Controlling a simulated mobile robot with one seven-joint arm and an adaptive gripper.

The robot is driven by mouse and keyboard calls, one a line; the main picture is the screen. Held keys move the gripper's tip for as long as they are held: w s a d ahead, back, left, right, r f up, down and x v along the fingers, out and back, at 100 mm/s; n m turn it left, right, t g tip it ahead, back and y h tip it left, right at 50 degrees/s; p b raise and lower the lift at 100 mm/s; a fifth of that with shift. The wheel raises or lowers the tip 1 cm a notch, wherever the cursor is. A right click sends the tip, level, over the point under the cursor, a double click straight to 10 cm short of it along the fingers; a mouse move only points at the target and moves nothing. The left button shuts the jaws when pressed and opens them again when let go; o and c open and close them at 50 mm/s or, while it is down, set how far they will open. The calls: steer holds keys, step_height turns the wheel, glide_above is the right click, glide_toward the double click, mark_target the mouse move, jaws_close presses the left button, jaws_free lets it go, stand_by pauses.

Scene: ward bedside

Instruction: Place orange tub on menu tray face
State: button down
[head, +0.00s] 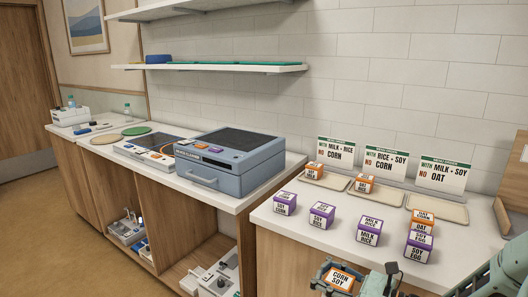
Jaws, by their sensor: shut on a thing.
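An orange tub (339,279) labelled CORN SOY is at the bottom edge, in front of the right counter. My gripper (336,270) is shut on it; the frame edge cuts off part of the hold. Three menu cards stand at the wall: milk-rice no corn (336,151), rice-soy no corn (385,163) and milk-soy no oat (439,173). Before them lie a left tray (338,181), a middle tray (384,197) and a right tray (452,210). One orange tub (314,170) is at the left tray, another (363,184) at the middle tray, and an OAT tub (422,223) at the right tray's front-left edge.
Several purple-topped tubs stand on the right counter (290,222), including a MILK RICE tub (369,231) and a SOY EGG tub (419,248) close to the OAT tub. A blue-grey machine (218,160) stands on the left counter. A shelf (210,68) hangs above it.

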step_height(320, 180, up, 13)
steer(key=p, duration=1.6)
steer(key=shift+f+p, duration=0.2)
steer(key=shift+p, duration=0.2)
